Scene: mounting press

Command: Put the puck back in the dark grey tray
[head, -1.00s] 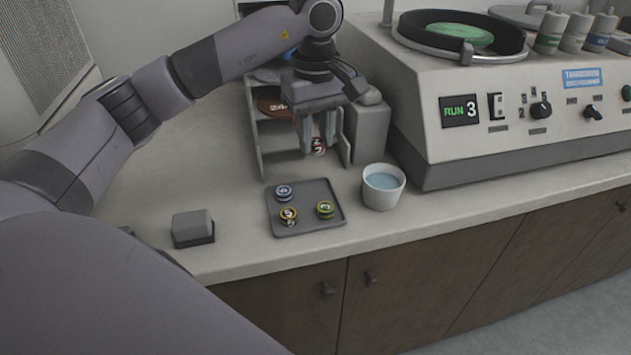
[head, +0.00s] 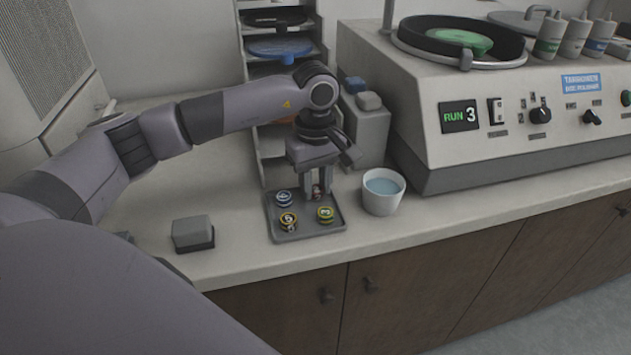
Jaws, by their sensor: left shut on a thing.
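The dark grey tray (head: 308,228) lies on the counter near its front edge. Three pucks sit in it: a blue-rimmed one (head: 283,198) at the back left, a yellow one (head: 288,220) at the front left, and a green-and-yellow one (head: 325,214) at the right. My left gripper (head: 316,195) points down and is shut on a small reddish-brown puck (head: 317,189), over the tray's back right part. The fingers hide most of this puck, and I cannot tell whether it touches the tray. My right gripper is not in view.
A white cup of bluish liquid (head: 382,190) stands just right of the tray. A shelf rack with discs (head: 280,47) is behind my arm. A grey block (head: 192,232) lies at the left. The polishing machine (head: 450,160) fills the right.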

